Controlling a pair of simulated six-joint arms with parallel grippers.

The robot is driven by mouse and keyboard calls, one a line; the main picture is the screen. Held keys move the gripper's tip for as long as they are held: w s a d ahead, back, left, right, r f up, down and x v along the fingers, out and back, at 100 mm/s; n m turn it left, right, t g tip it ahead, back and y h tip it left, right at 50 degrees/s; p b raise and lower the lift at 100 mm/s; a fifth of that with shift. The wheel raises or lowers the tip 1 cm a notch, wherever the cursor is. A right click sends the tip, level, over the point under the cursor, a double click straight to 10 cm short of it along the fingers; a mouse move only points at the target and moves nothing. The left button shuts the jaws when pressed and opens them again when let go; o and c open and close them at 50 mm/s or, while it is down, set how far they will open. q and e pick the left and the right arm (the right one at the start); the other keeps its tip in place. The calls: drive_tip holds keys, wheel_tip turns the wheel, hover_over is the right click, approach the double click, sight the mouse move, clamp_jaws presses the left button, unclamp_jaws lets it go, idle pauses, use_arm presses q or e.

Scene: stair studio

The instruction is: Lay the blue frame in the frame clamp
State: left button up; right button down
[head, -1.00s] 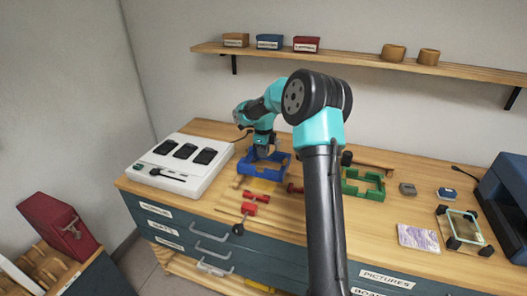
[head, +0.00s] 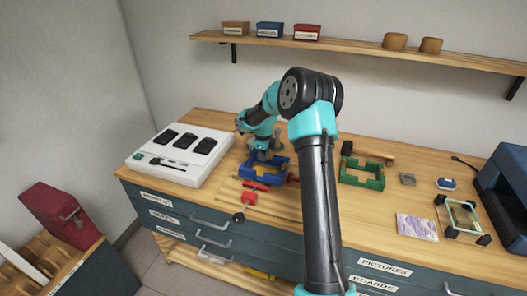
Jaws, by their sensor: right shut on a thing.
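The blue frame (head: 262,178) is an open rectangular piece near the middle of the bench, right of the white unit. My right gripper (head: 264,156) reaches down from above and is shut on its far side. Whether the frame touches the bench cannot be told. The frame clamp seems to be the red blocks (head: 249,198) with a black knob (head: 238,217), just in front of the blue frame; another red bit (head: 293,178) shows at its right. My right forearm hides part of the bench there. My left gripper is not in view.
A white unit (head: 206,147) with dark pads stands left. A green frame (head: 362,176), small blocks, a patterned card (head: 417,227), a glass piece with black corners (head: 463,217) and a dark blue machine (head: 507,190) lie right. A shelf (head: 350,56) runs above.

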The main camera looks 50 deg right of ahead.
drive_tip(key=shift+s+a+f, duration=0.1)
drive_tip(key=shift+s+f, duration=0.1)
drive_tip(key=shift+f, duration=0.65)
drive_tip(key=c, duration=1.2)
unclamp_jaws()
drive_tip(key=shift+f, duration=0.1)
drive_tip(key=shift+o, duration=1)
drive_tip(key=shift+w+r, duration=0.1)
drive_tip(key=shift+r, duration=0.9)
drive_tip(key=shift+w+r, duration=0.1)
drive_tip(key=shift+r, duration=3.15)
